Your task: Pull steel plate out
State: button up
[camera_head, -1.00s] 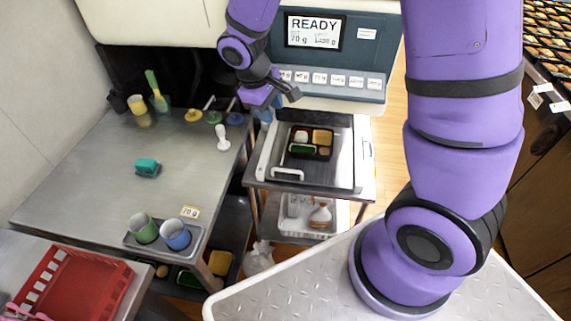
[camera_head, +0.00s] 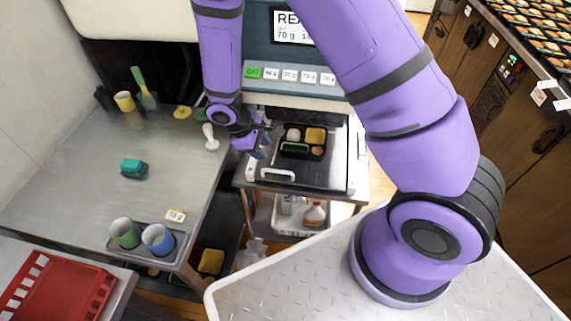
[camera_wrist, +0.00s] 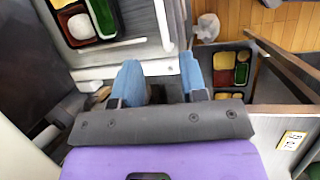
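The steel plate (camera_head: 322,178) lies flat on the small cart below the machine. A black bento tray (camera_head: 303,153) with several food portions sits on it. A white bar handle (camera_head: 277,174) is at the plate's front left. My gripper (camera_head: 264,140) hangs just left of the tray, above and behind the handle, apparently not touching it. In the wrist view the blue fingertips (camera_wrist: 162,82) are spread with nothing held between them. The tray (camera_wrist: 88,18) and the white handle (camera_wrist: 162,25) show beyond the fingers there.
The machine (camera_head: 300,92) stands right behind the cart. A steel table (camera_head: 80,190) at left holds a white shaker-like item (camera_head: 210,137), a teal block (camera_head: 133,168) and green and blue cups (camera_head: 125,232). A white bin (camera_head: 300,215) is on the cart's lower shelf.

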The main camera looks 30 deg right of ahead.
aim_at(279, 172)
jog(key=x, duration=1.2)
jog(key=shift+s+f, duration=0.15)
jog(key=shift+f, duration=0.1)
grip_shut()
